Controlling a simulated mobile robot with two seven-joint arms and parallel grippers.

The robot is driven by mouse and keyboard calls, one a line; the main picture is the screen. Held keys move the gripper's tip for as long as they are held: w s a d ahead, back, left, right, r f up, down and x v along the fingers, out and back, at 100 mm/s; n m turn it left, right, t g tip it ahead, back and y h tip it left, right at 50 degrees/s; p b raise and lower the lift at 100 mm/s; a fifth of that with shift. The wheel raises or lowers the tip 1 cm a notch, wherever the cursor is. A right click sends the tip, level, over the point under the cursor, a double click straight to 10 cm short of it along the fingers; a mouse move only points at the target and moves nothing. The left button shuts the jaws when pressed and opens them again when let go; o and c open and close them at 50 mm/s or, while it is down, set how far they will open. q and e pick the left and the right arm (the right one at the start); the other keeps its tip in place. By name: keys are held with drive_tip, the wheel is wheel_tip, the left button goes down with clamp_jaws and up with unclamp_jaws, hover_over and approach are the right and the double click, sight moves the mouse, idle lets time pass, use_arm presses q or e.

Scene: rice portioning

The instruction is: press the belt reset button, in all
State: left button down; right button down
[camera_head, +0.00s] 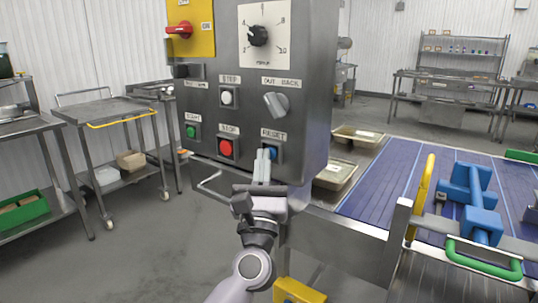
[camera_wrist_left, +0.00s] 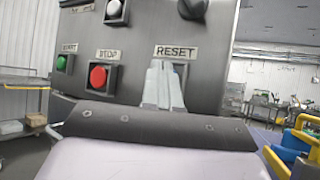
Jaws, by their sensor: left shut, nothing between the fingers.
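The blue reset button (camera_head: 274,153) sits under the RESET label at the lower right of the grey control panel (camera_head: 245,105). My left gripper (camera_head: 264,154) is shut and empty, with its fingertips in front of or at the button and partly covering it. I cannot tell whether the tips touch it. In the left wrist view the shut fingers (camera_wrist_left: 161,68) point at the panel just below the RESET label (camera_wrist_left: 177,52), and the button is hidden behind them. My right gripper is not in view.
The red stop button (camera_head: 226,148) and green start button (camera_head: 191,132) are close by on the left. A blue conveyor belt (camera_head: 385,180) with trays (camera_head: 335,175) runs at the right, beside a yellow handle (camera_head: 424,190). Metal carts (camera_head: 105,110) stand at the left.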

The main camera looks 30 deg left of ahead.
use_arm(q)
drive_tip(key=shift+w, duration=0.2)
idle(0.5)
drive_tip(key=shift+s, duration=0.9)
drive_tip(key=s, duration=0.3)
drive_tip(key=s+p, duration=0.1)
drive_tip(key=s, duration=0.1)
drive_tip(key=shift+a, duration=0.25)
idle(0.4)
